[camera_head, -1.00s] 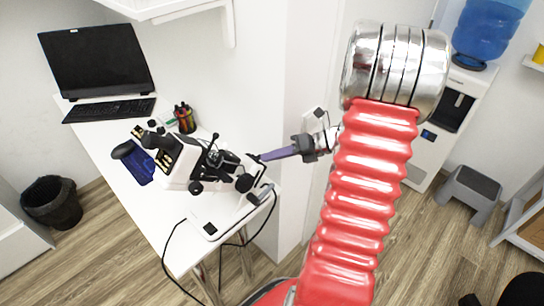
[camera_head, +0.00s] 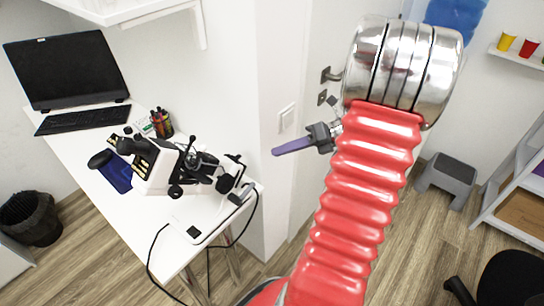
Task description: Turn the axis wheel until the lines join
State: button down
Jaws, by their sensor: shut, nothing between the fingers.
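A white and black device with several black knobs (camera_head: 172,168) stands on the white desk at the left. I cannot tell which of its knobs is the axis wheel, and no lines to be joined can be made out. My gripper (camera_head: 292,146) has purple fingers and is shut with nothing in it. It is in the air, to the right of the device and above it in the picture, clearly apart from it. My red ribbed arm hides part of the room behind it.
The white desk (camera_head: 160,235) also bears a monitor (camera_head: 68,68), a black keyboard (camera_head: 83,119) and a pen holder (camera_head: 161,124). A black cable hangs off the desk's front. A bin (camera_head: 30,218), a grey stool (camera_head: 447,176) and a black chair (camera_head: 508,280) stand on the floor.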

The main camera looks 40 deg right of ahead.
jog(key=shift+s+d+r, duration=0.2)
jog(key=shift+d+r, duration=0.05)
jog(key=c, duration=2.5)
grip_release()
